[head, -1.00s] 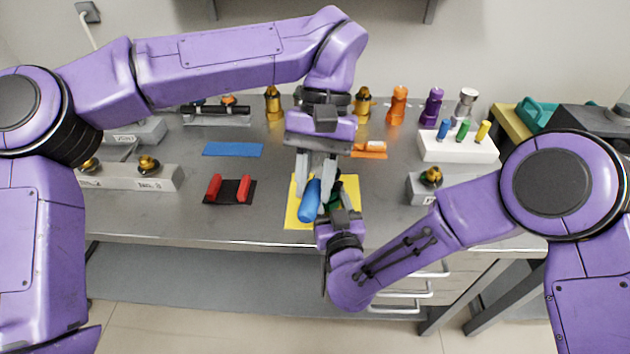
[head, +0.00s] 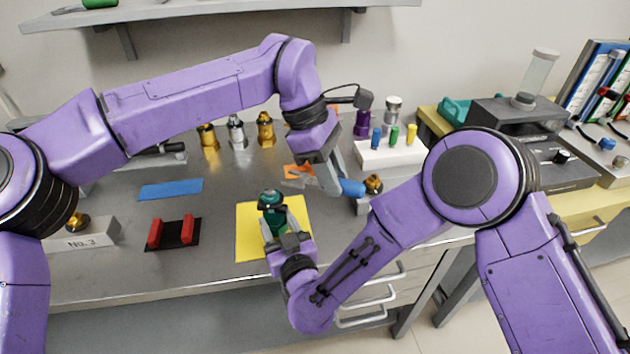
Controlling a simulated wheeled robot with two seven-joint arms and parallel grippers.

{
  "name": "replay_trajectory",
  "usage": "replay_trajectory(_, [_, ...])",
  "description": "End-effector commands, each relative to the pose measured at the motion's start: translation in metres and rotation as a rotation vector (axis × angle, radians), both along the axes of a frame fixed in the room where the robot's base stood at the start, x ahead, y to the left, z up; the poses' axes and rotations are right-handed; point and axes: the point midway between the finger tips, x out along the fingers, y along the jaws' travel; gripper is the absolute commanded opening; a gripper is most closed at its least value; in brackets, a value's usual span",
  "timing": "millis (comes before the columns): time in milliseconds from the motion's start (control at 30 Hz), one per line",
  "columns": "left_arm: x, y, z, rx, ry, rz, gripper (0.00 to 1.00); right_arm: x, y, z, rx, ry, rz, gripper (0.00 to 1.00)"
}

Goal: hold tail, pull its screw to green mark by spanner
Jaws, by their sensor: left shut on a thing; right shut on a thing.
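My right gripper (head: 279,236) is shut on a dark green, rounded part (head: 271,199), which looks like the tail. It stands upright over the yellow mat (head: 246,240); its lower part is partly hidden by the gripper. My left gripper (head: 334,180) is shut on a blue-handled tool (head: 352,188), which looks like the spanner. It is held tilted to the right of the green part and apart from it, near the brass-knobbed block (head: 366,203). The screw and the green mark are too small to make out.
A white block (head: 390,155) with blue, green and yellow pegs stands behind right. Gold and silver bottles (head: 236,132) line the back. A blue mat (head: 170,189) and a black tray with red supports (head: 177,243) lie left. Bare table lies between tray and yellow mat.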

Motion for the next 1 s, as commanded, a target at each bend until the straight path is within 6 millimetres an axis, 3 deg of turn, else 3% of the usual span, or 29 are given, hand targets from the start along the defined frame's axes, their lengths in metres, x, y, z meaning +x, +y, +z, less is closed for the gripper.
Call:
replay_trajectory(267, [0.000,0.000,0.000,-0.003,0.002,0.001,0.00,0.000,-0.001,0.000,-0.001,0.000,-0.002,0.00])
replay_trajectory(733, [0.004,0.010,-0.047,-0.002,0.003,-0.001,0.00,0.001,-0.001,0.000,0.000,-0.001,-0.002,0.00])
replay_trajectory(1000, [0.007,0.017,-0.049,-0.001,0.000,0.000,0.00,0.001,-0.001,0.000,0.000,-0.001,-0.002,0.00])
